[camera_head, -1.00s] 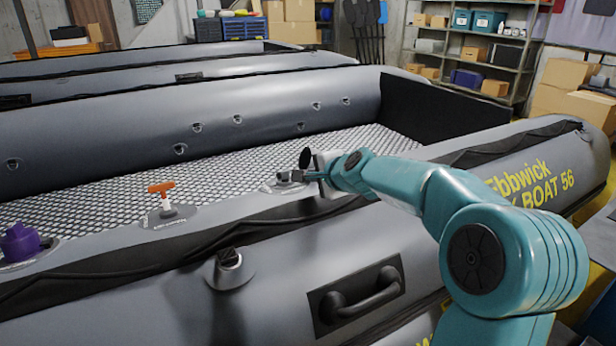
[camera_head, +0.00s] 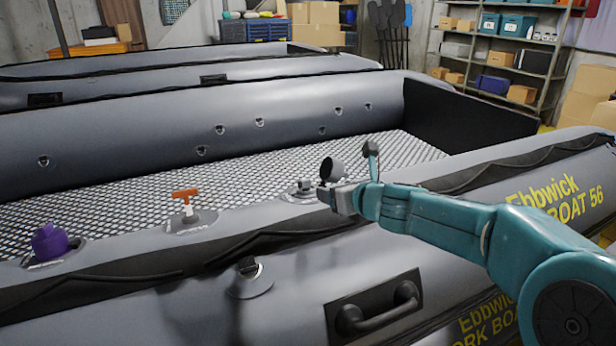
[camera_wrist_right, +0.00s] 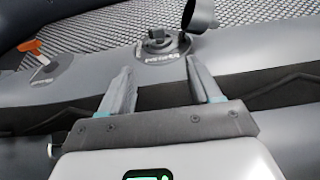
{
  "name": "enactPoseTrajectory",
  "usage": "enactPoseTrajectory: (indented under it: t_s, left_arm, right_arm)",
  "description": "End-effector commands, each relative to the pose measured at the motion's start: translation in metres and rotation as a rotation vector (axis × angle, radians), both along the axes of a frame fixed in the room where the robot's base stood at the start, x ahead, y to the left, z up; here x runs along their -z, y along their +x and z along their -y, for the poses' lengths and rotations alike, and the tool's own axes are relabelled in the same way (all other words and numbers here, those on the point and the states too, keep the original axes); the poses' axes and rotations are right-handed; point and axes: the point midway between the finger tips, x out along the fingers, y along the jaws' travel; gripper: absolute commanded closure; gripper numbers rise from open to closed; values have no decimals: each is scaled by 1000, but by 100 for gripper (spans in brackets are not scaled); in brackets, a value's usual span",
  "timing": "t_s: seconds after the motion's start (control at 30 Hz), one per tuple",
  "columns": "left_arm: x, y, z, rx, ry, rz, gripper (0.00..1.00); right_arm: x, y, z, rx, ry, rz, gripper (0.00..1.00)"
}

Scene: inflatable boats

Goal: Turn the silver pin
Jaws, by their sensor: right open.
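A grey round valve (camera_head: 303,190) sits on the near tube of the closest boat. A small pin stands at its centre and looks dark grey in the right wrist view (camera_wrist_right: 157,36). A black cap (camera_head: 332,168) stands tilted up beside the valve; it also shows at the top right of the wrist view (camera_wrist_right: 200,14). My right gripper (camera_head: 350,180) is just to the right of the valve. In the wrist view its two fingers are apart and empty (camera_wrist_right: 161,76), with the valve beyond and between them, not touching. My left gripper is not in view.
An orange T-handle (camera_head: 186,195) stands on another fitting to the left. A purple cap (camera_head: 50,242) sits on a fitting farther left. A grey conical fitting (camera_head: 250,278) and a black carry handle (camera_head: 377,312) are on the near tube's outer side. Shelves and boxes stand behind.

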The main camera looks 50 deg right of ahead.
Motion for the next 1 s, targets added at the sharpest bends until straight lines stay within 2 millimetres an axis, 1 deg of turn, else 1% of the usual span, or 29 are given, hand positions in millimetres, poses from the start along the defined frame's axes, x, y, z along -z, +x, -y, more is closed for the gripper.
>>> enactPoseTrajectory:
  t_s: [0.03, 0.17, 0.37, 0.6, 0.7, 0.83, 1.0]
  left_arm:
    - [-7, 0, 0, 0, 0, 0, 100]
    - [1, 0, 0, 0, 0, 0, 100]
    - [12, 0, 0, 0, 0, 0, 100]
    - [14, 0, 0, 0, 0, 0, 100]
    - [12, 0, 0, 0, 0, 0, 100]
    - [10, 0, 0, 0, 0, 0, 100]
    - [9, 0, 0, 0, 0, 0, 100]
  right_arm:
    - [-8, 3, -3, -9, 2, 2, 37]
    - [1, 15, 1, -13, -2, 2, 37]
    - [20, 53, 17, -15, -3, 0, 37]
    - [38, 101, 39, -14, -6, 1, 37]
    - [45, 117, 46, -15, -6, 1, 37]
    - [50, 132, 52, -15, -8, 1, 37]
    - [54, 140, 56, -14, -8, 1, 37]
